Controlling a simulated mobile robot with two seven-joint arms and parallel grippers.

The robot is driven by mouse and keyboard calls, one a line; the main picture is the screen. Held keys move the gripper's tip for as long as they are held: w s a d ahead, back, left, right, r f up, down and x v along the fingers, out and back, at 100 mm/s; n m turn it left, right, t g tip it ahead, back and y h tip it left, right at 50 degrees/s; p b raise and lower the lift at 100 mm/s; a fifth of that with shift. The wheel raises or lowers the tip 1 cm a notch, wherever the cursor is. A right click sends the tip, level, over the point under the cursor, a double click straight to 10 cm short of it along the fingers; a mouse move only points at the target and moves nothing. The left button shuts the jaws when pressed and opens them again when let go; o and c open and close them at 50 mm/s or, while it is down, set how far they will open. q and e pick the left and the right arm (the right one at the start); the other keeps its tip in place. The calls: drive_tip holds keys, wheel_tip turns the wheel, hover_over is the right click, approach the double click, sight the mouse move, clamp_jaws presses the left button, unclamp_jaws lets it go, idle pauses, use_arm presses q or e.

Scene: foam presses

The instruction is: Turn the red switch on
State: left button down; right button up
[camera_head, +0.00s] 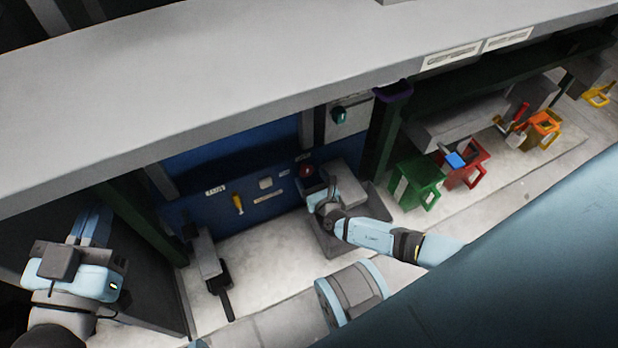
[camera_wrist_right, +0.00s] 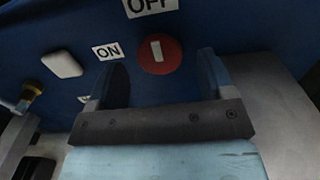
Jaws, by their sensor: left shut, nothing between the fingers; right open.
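The red switch (camera_wrist_right: 160,54) is a round red knob with a white bar on the blue panel (camera_wrist_right: 225,22). Its white bar stands about upright, towards the OFF label (camera_wrist_right: 150,6) above it. The ON label (camera_wrist_right: 107,51) is to its left. In the head view the switch (camera_head: 306,171) is small, at the panel's right side. My right gripper (camera_wrist_right: 162,76) is open, its fingers on either side of the switch in the wrist view. I cannot tell whether they touch it. In the head view the right gripper (camera_head: 314,190) is partly hidden by its own wrist. My left gripper (camera_head: 92,222) is shut and empty at the far left.
A white square button (camera_head: 265,183) and a yellow handle (camera_head: 238,204) are on the panel left of the switch. A grey box (camera_head: 352,186) stands to its right. Green (camera_head: 416,182) and red (camera_head: 466,172) bins stand further right. A grey beam (camera_head: 200,75) overhangs the panel.

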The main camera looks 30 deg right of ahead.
drive_tip(key=shift+w, duration=0.8)
drive_tip(key=shift+c, duration=0.4)
drive_tip(key=c, duration=0.8)
